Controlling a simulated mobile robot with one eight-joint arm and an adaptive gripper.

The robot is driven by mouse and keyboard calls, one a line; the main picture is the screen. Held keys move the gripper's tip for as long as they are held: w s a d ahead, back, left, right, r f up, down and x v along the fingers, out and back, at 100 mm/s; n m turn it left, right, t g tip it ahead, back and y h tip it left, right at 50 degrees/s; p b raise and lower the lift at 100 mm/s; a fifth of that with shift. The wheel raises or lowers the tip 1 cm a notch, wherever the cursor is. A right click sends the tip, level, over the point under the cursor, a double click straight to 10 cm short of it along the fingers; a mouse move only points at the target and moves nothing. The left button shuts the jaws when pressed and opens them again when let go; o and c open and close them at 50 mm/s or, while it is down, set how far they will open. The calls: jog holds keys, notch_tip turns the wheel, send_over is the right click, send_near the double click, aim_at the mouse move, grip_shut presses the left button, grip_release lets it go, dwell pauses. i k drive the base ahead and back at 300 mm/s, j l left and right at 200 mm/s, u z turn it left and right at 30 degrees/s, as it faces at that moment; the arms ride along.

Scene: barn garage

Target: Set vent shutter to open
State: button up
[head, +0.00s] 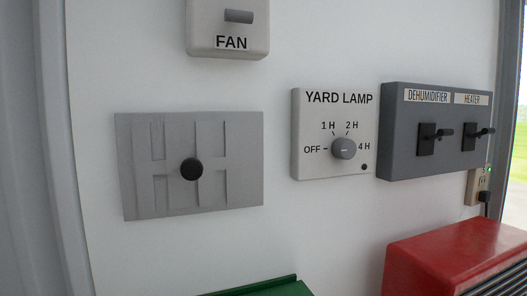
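The vent shutter (238,180) appears to be the grey rectangular plate on the white wall, left of centre in the head view. It carries upright bars or slats and a round black knob (192,169) near its middle. No label shows on it. I cannot tell from this view whether its slots are open or covered. My gripper is not in view, and nothing touches the knob.
A FAN switch box (229,42) is above the plate. A YARD LAMP dial box (333,118) and a dark DEHUMIDIFIER and HEATER switch box (400,130) are to the right. Below are a green object (265,288) and a red box (445,255). Wall surrounding the plate is bare.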

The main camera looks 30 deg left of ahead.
aim_at(177, 169)
jog(key=u, duration=1.9)
